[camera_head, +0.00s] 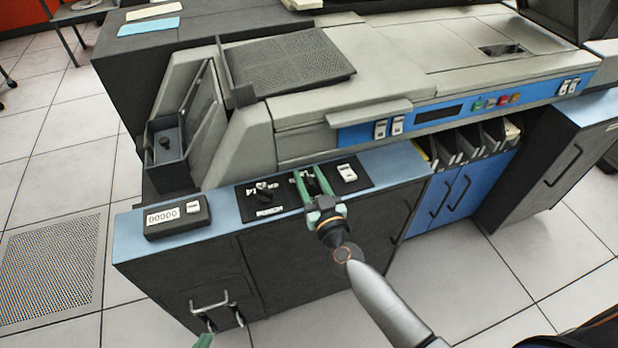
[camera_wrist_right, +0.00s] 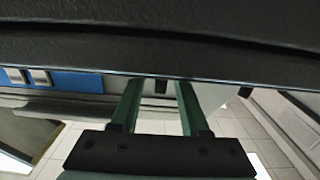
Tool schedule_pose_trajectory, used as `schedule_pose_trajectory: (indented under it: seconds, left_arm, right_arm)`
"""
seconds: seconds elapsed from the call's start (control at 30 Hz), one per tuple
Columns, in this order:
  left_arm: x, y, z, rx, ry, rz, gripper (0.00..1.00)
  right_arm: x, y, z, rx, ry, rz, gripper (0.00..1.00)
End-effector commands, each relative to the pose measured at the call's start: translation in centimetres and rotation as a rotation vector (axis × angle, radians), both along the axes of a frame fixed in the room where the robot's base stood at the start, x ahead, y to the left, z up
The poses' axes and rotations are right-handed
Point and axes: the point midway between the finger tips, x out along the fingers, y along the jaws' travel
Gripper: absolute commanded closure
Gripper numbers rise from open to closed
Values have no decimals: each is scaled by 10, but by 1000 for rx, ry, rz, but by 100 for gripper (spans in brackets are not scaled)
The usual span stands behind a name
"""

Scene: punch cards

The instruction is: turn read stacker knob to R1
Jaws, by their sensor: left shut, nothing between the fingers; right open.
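A black panel (camera_head: 247,202) on the machine's blue ledge carries two dark knobs with small white markings, too small to read. The left knob (camera_head: 264,191) stands free. The right knob (camera_head: 312,184) is partly hidden by my right gripper (camera_head: 308,184), whose open green fingers stand on either side of it; I cannot tell if they touch it. In the right wrist view my right gripper (camera_wrist_right: 158,100) is open below a dark surface, with a small dark piece (camera_wrist_right: 161,87) between the fingers. Only a green tip of my left gripper (camera_head: 204,341) shows at the bottom edge, shut and empty.
A white switch (camera_head: 347,173) sits right of the knobs on the panel. A counter box (camera_head: 177,217) stands at the ledge's left end. The grey card machine (camera_head: 290,140) rises behind the ledge. A metal handle (camera_head: 209,304) is on the dark cabinet front.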

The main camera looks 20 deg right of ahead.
Motion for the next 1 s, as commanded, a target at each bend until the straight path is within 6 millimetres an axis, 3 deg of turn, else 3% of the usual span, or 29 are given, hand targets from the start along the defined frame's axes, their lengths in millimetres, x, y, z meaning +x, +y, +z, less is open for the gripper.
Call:
schedule_pose_trajectory:
  seconds: [0.3,0.7,1.0]
  left_arm:
    - [0,-1,0,-1,0,-1,100]
    - [1,0,0,1,-1,0,100]
    - [1,2,-1,3,-1,2,100]
  right_arm:
    - [2,0,0,1,0,0,55]
    - [2,0,0,0,0,0,100]
    - [2,0,0,0,0,0,100]
